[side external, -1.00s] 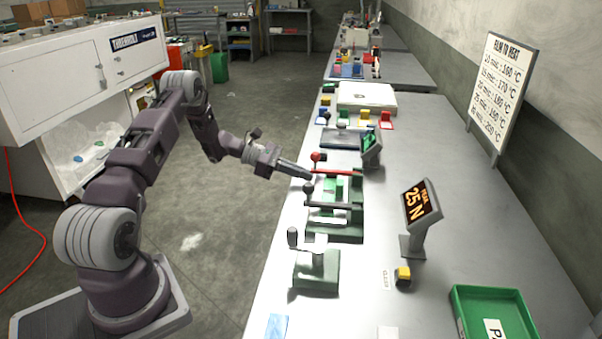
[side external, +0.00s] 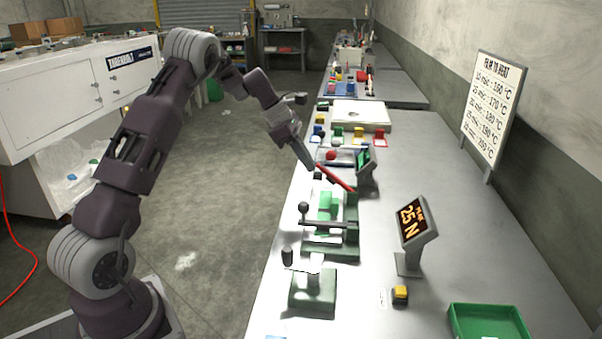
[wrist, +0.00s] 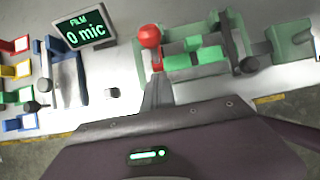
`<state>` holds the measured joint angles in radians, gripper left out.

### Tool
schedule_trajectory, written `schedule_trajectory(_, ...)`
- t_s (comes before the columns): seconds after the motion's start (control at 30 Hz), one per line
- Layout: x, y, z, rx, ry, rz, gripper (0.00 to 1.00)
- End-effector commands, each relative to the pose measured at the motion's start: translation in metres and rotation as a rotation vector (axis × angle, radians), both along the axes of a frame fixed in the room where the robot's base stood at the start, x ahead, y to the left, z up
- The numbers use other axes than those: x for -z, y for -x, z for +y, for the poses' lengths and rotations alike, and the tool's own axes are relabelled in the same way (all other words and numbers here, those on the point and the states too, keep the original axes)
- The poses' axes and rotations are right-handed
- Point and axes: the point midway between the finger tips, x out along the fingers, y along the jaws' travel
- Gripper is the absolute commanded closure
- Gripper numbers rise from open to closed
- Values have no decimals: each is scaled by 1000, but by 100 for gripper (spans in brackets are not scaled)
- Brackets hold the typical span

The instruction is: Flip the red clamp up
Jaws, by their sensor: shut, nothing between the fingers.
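The red clamp (side external: 336,178) is a red bar on a green base, with a red ball knob (side external: 331,155) by its free end. The bar is tilted, its left end raised and its right end at the hinge side. My gripper (side external: 311,166) is shut and empty, pointing down at the raised end. Its tip is at or very near the bar; contact cannot be told. In the wrist view the closed fingers (wrist: 158,90) lie just below the red knob (wrist: 149,36), and only a short part of the bar shows.
A black-handled clamp (side external: 325,224) and a nearer green press (side external: 314,290) stand toward the front. A film display reading 0 mic (wrist: 84,25) stands close by. A force display reading 25 N (side external: 412,221) and a green tray (side external: 488,322) are at right.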

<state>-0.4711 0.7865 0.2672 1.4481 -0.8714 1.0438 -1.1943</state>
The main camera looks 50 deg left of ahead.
Motion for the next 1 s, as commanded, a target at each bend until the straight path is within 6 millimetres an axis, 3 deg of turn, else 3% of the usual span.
schedule_trajectory(0.1,-14,-9,-9,8,-82,71,100)
schedule_trajectory(0.43,-42,-32,-33,2,-68,69,100)
schedule_trajectory(1.0,-55,-33,-32,-1,-65,69,100)
